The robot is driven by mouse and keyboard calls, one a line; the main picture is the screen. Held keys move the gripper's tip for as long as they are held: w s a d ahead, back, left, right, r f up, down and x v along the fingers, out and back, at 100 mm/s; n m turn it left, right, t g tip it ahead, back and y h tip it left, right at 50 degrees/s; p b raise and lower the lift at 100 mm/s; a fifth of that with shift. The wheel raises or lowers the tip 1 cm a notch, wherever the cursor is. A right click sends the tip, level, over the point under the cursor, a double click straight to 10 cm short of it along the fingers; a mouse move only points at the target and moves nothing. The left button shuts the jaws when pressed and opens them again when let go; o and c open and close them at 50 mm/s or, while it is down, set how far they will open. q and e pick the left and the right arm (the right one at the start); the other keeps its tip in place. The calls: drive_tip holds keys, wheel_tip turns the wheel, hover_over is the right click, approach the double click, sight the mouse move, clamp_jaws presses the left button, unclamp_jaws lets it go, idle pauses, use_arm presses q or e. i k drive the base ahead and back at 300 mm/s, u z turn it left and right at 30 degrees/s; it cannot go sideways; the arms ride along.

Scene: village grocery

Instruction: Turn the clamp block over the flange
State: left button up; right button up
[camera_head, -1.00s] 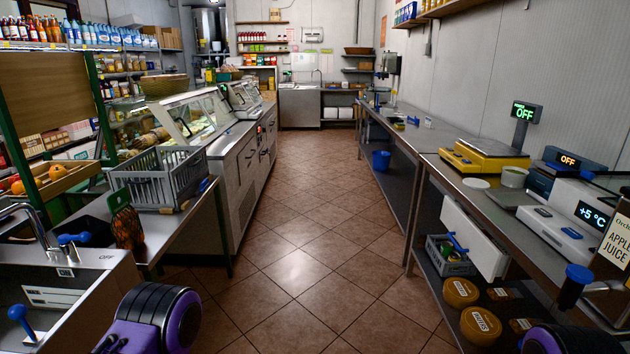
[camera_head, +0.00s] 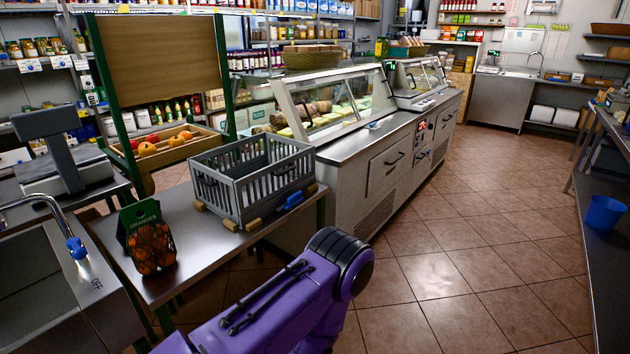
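I cannot make out a clamp block or a flange for certain. A grey slatted crate (camera_head: 252,180) stands on the steel table (camera_head: 180,250) left of the display counter. A small blue part (camera_head: 292,202) sits by the crate's lower right side, near the table edge. Small wooden blocks (camera_head: 254,224) show at the crate's base. What the blue part and blocks are fixed to is too small to tell. My purple arm comes in at the bottom, in front of the table; neither gripper is in view.
A net bag of oranges (camera_head: 148,238) stands on the table's left part. A sink unit with a tap (camera_head: 58,215) is at the left. A glass display counter (camera_head: 365,140) runs behind.

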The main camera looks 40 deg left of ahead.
sight(297, 198)
drive_tip(key=u, duration=0.35)
drive_tip(key=i, duration=1.15)
drive_tip(key=u, duration=1.75)
drive_tip(key=i, duration=1)
drive_tip(key=u, duration=0.95)
